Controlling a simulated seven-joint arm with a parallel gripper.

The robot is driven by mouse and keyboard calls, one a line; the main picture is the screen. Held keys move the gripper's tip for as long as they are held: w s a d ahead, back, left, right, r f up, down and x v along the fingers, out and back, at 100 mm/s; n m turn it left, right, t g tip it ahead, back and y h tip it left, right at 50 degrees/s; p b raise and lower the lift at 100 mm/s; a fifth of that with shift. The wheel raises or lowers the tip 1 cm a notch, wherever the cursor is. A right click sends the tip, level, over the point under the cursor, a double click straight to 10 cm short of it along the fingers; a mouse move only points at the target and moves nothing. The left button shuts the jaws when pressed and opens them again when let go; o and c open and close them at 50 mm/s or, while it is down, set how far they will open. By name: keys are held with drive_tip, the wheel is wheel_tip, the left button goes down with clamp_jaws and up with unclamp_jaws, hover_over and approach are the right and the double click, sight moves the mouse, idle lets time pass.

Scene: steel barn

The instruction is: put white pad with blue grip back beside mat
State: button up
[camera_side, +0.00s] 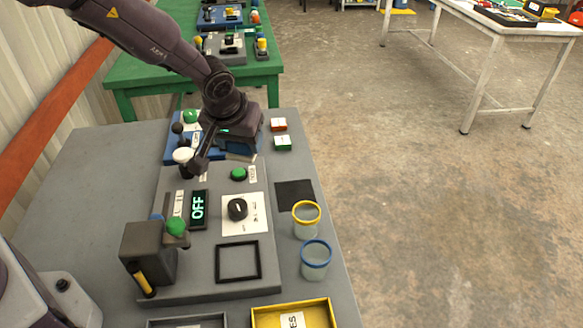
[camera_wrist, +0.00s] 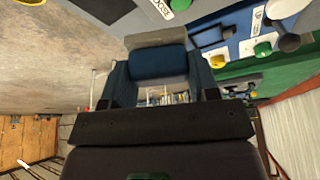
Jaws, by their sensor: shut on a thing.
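My gripper (camera_side: 238,148) is over the far part of the grey table, above the blue board. In the wrist view its two fingers are shut on the blue grip (camera_wrist: 158,63) of the white pad. The pad (camera_wrist: 155,38) looks pale grey and shows just beyond the grip. In the side view the pad is mostly hidden by my gripper, and I cannot tell whether it touches anything below. The mat, a black square (camera_side: 294,195), lies flat and bare at the table's right side, nearer the camera than my gripper.
Red-and-white (camera_side: 279,125) and green-and-white (camera_side: 283,143) blocks lie right of my gripper. A yellow-rimmed cup (camera_side: 306,220) and a blue-rimmed cup (camera_side: 316,260) stand near the mat. The grey panel (camera_side: 195,280) holds an OFF display (camera_side: 198,209), a black knob (camera_side: 237,209) and a white-topped lever (camera_side: 183,155).

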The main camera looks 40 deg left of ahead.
drive_tip(key=w+f, duration=0.3)
drive_tip(key=w, duration=0.1)
drive_tip(key=w+d+f, duration=0.1)
drive_tip(key=w+f, duration=0.2)
drive_tip(key=w, duration=0.1)
drive_tip(key=w+d+f, duration=0.1)
drive_tip(key=w+f, duration=0.2)
drive_tip(key=w, duration=0.1)
drive_tip(key=shift+w+f, duration=0.1)
drive_tip(key=shift+w, duration=0.3)
drive_tip(key=shift+w+f, duration=0.2)
drive_tip(key=shift+f, duration=1.6)
drive_tip(key=shift+f, duration=0.15)
drive_tip(key=o, duration=0.9)
